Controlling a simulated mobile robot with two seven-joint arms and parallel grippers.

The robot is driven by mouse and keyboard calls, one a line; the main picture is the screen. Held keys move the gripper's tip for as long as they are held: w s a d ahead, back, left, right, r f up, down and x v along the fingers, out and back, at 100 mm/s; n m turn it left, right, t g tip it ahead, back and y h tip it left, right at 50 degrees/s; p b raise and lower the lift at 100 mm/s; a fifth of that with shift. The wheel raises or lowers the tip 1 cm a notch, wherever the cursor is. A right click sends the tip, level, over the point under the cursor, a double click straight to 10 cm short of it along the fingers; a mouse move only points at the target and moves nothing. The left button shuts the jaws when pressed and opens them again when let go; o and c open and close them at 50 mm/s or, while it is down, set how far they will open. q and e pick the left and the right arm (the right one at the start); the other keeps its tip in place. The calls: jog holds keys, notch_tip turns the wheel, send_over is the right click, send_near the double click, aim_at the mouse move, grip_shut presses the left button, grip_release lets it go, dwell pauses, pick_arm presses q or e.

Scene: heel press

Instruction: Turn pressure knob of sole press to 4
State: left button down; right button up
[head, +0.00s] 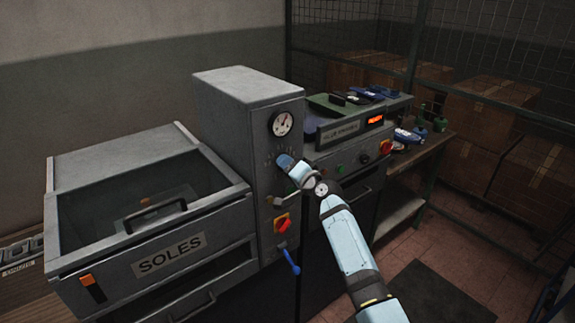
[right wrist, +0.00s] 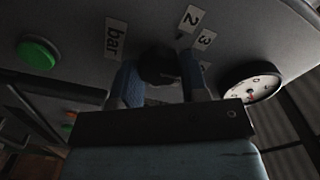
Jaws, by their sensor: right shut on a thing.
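The sole press (head: 225,115) is a grey machine with a SOLES label and a tall control column. Its pressure knob (right wrist: 158,64) is dark and sits between the blue fingertips of my right gripper (right wrist: 160,82) in the right wrist view. In the head view my right gripper (head: 289,168) is at the column's front and hides the knob. The gripper is shut on the knob. Scale labels 2 (right wrist: 191,18) and 3 (right wrist: 205,39) and a "bar" label (right wrist: 116,39) show around it. The knob's pointer cannot be made out. My left gripper is not in view.
A round pressure gauge (head: 281,124) is above the knob. A green button (right wrist: 38,52) is near the gripper. Another machine (head: 345,135) stands to the right, before a bench.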

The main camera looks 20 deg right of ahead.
jog(key=shift+m, duration=0.5)
jog(key=o, duration=0.9)
jog(key=b+v, duration=0.2)
jog(key=v, duration=1.2)
jog(key=shift+w, duration=0.1)
